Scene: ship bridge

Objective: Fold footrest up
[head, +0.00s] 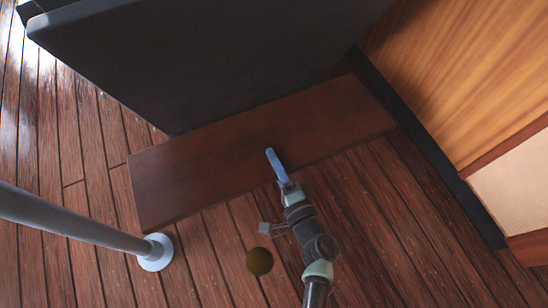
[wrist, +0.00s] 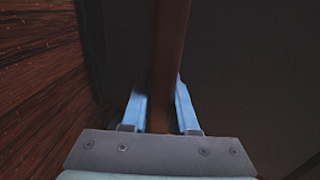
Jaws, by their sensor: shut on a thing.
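The footrest is a long reddish-brown wooden board (head: 205,175) at the foot of a dark panel in the head view. Its broad face shows; its exact tilt is hard to tell. My gripper (head: 272,156) is at the board's near long edge, around the middle of its length, with blue fingers. In the wrist view the board (wrist: 168,45) shows edge-on as a narrow brown strip running between the two fingers of my gripper (wrist: 160,100), which are shut on it. The board's hinge side is hidden by the dark panel.
The large dark panel (head: 190,65) stands behind the board. A wood-faced cabinet (head: 470,70) with a black base strip is at right. A grey pole (head: 75,228) with a white foot is at left. Plank floor lies in front.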

